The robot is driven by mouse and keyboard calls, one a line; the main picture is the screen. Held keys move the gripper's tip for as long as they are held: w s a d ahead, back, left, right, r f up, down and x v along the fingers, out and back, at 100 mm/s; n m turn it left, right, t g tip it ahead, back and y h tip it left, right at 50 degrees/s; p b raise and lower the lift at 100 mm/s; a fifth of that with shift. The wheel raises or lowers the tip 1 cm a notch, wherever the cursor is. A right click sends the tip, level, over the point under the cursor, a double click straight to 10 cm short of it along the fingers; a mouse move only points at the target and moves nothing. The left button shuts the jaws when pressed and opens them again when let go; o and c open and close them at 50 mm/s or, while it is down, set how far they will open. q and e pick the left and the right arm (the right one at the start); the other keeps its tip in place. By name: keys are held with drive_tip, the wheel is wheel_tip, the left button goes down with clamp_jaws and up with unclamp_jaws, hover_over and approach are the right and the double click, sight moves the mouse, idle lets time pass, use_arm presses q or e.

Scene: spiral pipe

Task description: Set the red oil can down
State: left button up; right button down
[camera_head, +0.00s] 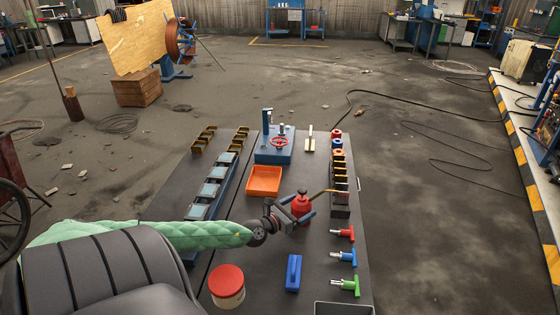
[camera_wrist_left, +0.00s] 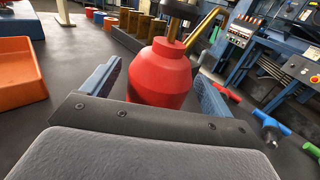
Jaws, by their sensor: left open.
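The red oil can (camera_head: 301,206) stands upright on the dark table, with a dark top and a thin brass spout pointing right. My left gripper (camera_head: 301,214) is open around the can, one finger on each side. In the left wrist view the can (camera_wrist_left: 160,75) sits between the two blue-grey fingers (camera_wrist_left: 155,88), with a visible gap at the left finger. The can's underside is hidden by the gripper body in the wrist view. My right gripper is not in view.
An orange tray (camera_head: 264,180) lies behind the can. Colored T-handled tools (camera_head: 344,234), a blue block (camera_head: 293,273) and a red-lidded tub (camera_head: 227,284) are in front. Bare table lies between them.

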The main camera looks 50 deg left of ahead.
sight(294, 211)
use_arm(q)
drive_tip(key=shift+s+a+b, duration=0.1)
drive_tip(key=shift+s+b, duration=0.3)
drive_tip(key=shift+s, duration=0.85)
drive_tip(key=shift+s+b, duration=0.35)
drive_tip(key=shift+s, duration=0.7)
drive_tip(key=shift+s+a, duration=0.1)
drive_tip(key=shift+s, duration=0.55)
drive_tip(key=s+b, duration=0.1)
drive_tip(key=s, duration=0.1)
drive_tip(key=shift+s+a, duration=0.1)
drive_tip(key=shift+s, duration=0.5)
drive_tip(key=shift+s+a, duration=0.1)
drive_tip(key=shift+s, duration=0.7)
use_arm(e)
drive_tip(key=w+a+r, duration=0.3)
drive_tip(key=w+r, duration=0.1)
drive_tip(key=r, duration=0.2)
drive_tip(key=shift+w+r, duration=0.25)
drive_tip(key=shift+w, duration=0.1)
